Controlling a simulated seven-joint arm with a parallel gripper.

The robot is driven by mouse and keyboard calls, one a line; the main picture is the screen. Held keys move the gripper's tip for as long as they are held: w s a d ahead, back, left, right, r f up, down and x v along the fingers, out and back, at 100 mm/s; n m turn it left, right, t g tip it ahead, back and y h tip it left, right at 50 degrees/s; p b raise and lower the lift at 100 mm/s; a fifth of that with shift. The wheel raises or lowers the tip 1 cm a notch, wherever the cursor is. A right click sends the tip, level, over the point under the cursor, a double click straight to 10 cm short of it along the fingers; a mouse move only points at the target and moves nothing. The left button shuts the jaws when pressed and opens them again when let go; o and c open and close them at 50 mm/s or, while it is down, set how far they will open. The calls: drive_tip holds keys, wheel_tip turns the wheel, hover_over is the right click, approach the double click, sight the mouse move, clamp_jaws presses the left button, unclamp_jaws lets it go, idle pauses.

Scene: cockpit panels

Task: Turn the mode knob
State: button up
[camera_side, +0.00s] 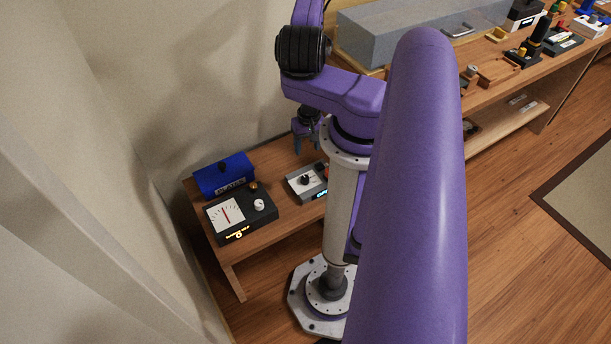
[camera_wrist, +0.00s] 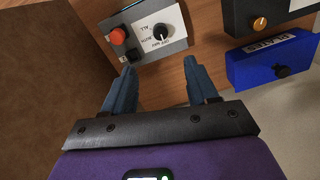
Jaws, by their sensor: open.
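The mode knob is a small black dial (camera_wrist: 161,31) with a white pointer on a grey box (camera_wrist: 178,49). A white label with words such as "BOTH" and "ALL" surrounds it. In the side view the knob (camera_side: 305,180) sits on top of the grey box (camera_side: 318,191) on the low wooden table. My gripper (camera_wrist: 160,66) is open and empty. Its blue fingers are spread on either side of the knob's line, short of the knob in the wrist view. In the side view my gripper (camera_side: 306,146) hangs above and behind the box, apart from the knob.
The grey box also carries a red button (camera_wrist: 118,36) and a black button (camera_wrist: 133,55). A blue box marked "PLATES" (camera_side: 224,176) and a black meter box (camera_side: 258,221) with knobs stand to the left in the side view. A wall (camera_side: 225,80) rises behind the table.

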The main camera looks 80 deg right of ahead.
sight(306, 177)
drive_tip(key=f, duration=1.5)
drive_tip(key=shift+w+a+f, duration=0.15)
drive_tip(key=shift+w+f, duration=0.1)
drive_tip(key=shift+f, duration=0.05)
drive_tip(key=c, duration=1.1)
